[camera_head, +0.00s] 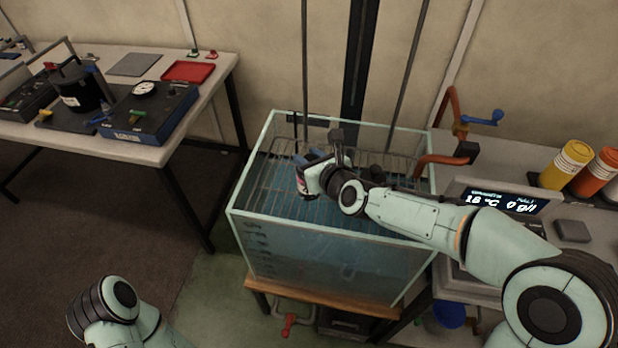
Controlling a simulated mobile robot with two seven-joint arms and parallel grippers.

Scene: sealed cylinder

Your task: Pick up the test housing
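A black cylinder with a white label (76,90) stands upright on the left table, on a dark pad under a frame. It may be the test housing, though its name cannot be read. My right arm reaches in from the right over the glass water tank (235,212). My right gripper (308,172) is inside the rim, above the wire rack. A small dark piece with a white and red face (302,184) shows at its fingers; whether it is held or part of the gripper is unclear. Only part of my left arm shows at lower left; its gripper is outside the picture.
The left table (215,75) holds a blue gauge box (150,112), a red tray (188,71) and a grey mat (135,64). A display (500,203), yellow and orange bottles (567,165) and orange pipework (440,160) stand right of the tank. Dark vertical rods rise behind it.

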